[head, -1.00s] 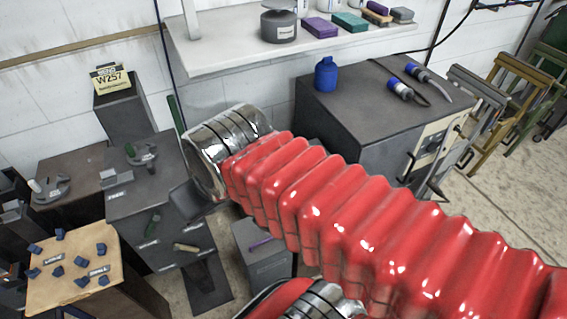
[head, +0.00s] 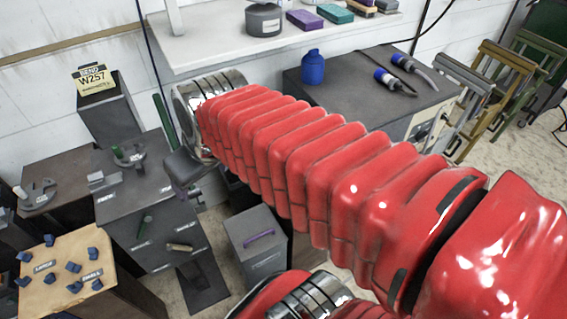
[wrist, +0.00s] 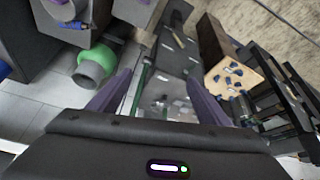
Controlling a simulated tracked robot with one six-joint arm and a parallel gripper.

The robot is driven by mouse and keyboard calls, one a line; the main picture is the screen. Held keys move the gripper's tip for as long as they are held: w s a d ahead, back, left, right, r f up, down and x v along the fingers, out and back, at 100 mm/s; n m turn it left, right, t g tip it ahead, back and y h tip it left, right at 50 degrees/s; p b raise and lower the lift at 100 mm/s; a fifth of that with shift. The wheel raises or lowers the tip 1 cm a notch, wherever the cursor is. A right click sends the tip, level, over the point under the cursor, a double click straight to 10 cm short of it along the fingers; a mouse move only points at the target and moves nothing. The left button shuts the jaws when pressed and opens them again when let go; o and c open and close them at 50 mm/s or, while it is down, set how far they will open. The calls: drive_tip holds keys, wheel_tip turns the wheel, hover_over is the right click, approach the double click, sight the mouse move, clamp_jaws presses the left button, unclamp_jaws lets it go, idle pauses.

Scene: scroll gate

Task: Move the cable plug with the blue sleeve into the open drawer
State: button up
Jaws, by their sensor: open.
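Two cable plugs lie on top of the dark grey cabinet in the head view: one plug with a blue sleeve (head: 385,76) in front, and another blue-ended plug (head: 402,60) behind it. Dark cables run from them toward the right. My gripper (head: 186,172) is well to the left of them, beyond the end of my red arm. In the wrist view my gripper (wrist: 156,100) has its two purple-grey fingers wide apart with nothing between them. I cannot make out an open drawer; my arm hides part of the cabinet front.
A blue bottle (head: 313,67) stands on the same cabinet (head: 345,85). A white shelf (head: 220,43) hangs above it. A grey box with a purple handle (head: 257,240) stands below my arm. Dark pedestals and a tan-topped table (head: 65,270) fill the left. Folded chairs (head: 490,75) stand right.

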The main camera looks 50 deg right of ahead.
drive_tip(key=o, duration=0.7)
drive_tip(key=w+d+f, duration=0.2)
drive_tip(key=w+d, duration=0.3)
drive_tip(key=d, duration=0.1)
drive_tip(key=shift+d+g, duration=0.25)
drive_tip(key=shift+g, duration=0.55)
drive_tip(key=d+f, duration=0.5)
drive_tip(key=d, duration=0.4)
drive_tip(key=w+d+f, duration=0.1)
drive_tip(key=d+f, duration=0.5)
drive_tip(key=d, duration=0.4)
drive_tip(key=w+d+f, duration=0.1)
drive_tip(key=d+f, duration=0.4)
drive_tip(key=d, duration=0.4)
drive_tip(key=shift+w+d+f, duration=0.2)
drive_tip(key=shift+d, duration=0.2)
drive_tip(key=shift+f, duration=0.1)
drive_tip(key=shift+x, duration=4.25)
drive_tip(key=shift+w+a, duration=0.1)
